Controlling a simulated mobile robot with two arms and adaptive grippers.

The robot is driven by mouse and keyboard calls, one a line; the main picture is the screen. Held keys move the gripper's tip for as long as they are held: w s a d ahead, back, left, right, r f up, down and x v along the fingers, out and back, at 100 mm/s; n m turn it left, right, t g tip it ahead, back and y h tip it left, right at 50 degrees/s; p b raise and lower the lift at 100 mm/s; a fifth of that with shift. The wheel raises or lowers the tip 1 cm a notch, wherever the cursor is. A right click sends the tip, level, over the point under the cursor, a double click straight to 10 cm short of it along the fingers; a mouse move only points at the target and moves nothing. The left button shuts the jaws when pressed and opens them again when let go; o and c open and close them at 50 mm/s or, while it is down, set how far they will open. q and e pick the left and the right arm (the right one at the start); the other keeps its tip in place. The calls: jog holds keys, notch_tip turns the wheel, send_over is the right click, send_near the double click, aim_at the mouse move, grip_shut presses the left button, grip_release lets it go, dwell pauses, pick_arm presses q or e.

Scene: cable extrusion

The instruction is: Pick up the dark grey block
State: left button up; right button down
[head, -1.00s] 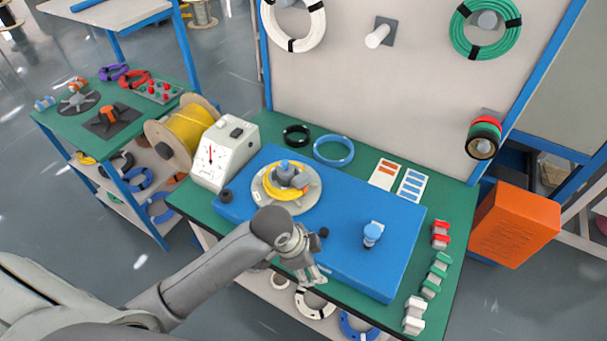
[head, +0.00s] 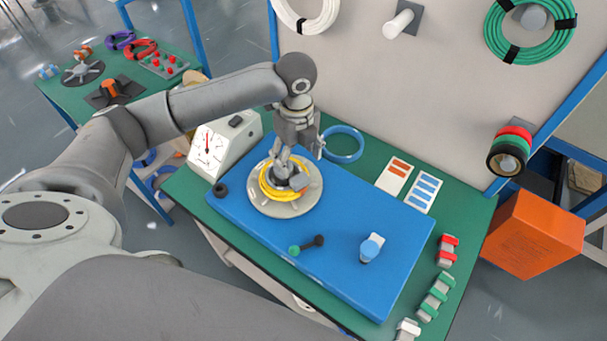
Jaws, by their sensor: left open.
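The dark grey block (head: 299,182) shows at the right side of the yellow cable coil (head: 268,188) on the round grey disc (head: 287,207). The disc lies on the blue platform. My left gripper (head: 297,163) is open and points down over the disc, just above the coil and block. It hides part of the disc's middle, and I cannot tell whether a finger touches the block. My right gripper is not in view.
A white gauge box (head: 215,150) stands left of the disc, and a blue cable ring (head: 344,144) lies behind it. A green-and-black handle (head: 307,245) and a blue-topped knob (head: 371,247) are on the blue platform (head: 345,280). Its right part is mostly clear.

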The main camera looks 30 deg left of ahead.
aim_at(300, 178)
pick_arm(q)
jog(key=f, duration=0.3)
jog(key=shift+s+f, duration=0.2)
jog(key=shift+s, duration=0.05)
jog(key=shift+w+f+p, duration=0.1)
jog(key=shift+f+p, duration=0.2)
jog(key=shift+w+d+f, duration=0.1)
jog(key=shift+d+f, duration=0.05)
jog(key=shift+f, duration=0.2)
notch_tip(300, 178, down, 4)
jog(key=shift+d+r+p, duration=0.15)
jog(key=shift+r+p, duration=0.1)
jog(key=shift+p, duration=0.65)
jog(key=shift+f, duration=0.45)
jog(key=shift+w, duration=0.1)
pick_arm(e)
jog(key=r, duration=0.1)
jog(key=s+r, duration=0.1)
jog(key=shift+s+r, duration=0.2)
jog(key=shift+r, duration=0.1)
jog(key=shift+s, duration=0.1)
pick_arm(q)
jog(key=c, duration=1.1)
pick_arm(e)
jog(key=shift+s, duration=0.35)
